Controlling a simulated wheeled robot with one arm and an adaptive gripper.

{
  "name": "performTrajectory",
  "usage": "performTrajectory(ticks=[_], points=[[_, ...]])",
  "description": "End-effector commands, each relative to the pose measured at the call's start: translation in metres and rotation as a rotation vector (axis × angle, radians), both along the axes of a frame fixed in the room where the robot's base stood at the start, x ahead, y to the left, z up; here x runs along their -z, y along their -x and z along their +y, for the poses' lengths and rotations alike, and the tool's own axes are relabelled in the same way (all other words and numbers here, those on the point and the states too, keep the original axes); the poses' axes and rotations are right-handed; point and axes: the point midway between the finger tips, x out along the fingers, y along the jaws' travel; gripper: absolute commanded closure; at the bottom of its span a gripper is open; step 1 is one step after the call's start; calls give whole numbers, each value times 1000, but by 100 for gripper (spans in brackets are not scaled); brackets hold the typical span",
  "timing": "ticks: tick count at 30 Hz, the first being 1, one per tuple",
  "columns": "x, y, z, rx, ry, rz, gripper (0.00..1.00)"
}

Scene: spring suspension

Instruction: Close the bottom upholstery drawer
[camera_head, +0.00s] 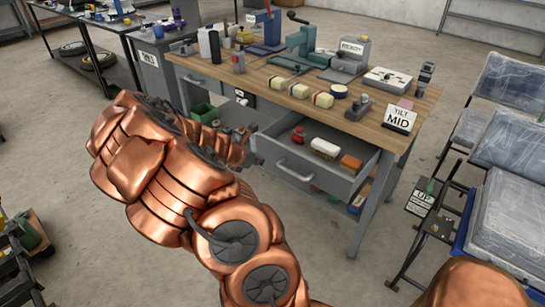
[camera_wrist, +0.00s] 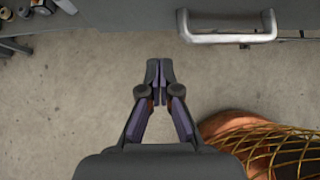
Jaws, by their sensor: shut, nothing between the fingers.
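A grey drawer (camera_head: 318,184) stands pulled out from the right part of the workbench. Its front has a pale bar handle (camera_head: 293,170), and it holds a red, a white and an orange item. I cannot tell whether this is the bottom upholstery drawer, as no drawer label is readable. My gripper (camera_head: 246,142) is near the left end of this drawer, partly hidden by my copper-coloured arm. In the wrist view my gripper (camera_wrist: 161,70) has its fingertips together and empty, below and left of a metal handle (camera_wrist: 227,26), apart from it.
The wooden workbench (camera_head: 375,115) carries a vise, bottles, small blocks and a "TILT MID" sign (camera_head: 399,119). A green bin (camera_head: 203,112) sits under its left part. A rack with wrapped cushions (camera_head: 508,150) stands right. Bare floor (camera_head: 335,265) lies in front.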

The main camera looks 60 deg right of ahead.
Motion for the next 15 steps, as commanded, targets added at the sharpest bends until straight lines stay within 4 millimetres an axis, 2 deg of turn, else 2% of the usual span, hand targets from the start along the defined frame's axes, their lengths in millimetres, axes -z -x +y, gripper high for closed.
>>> performTrajectory(ticks=[10,15], points=[[35,9,-36,3,-1,3,100],[32,11,-53,2,-1,-2,100]])
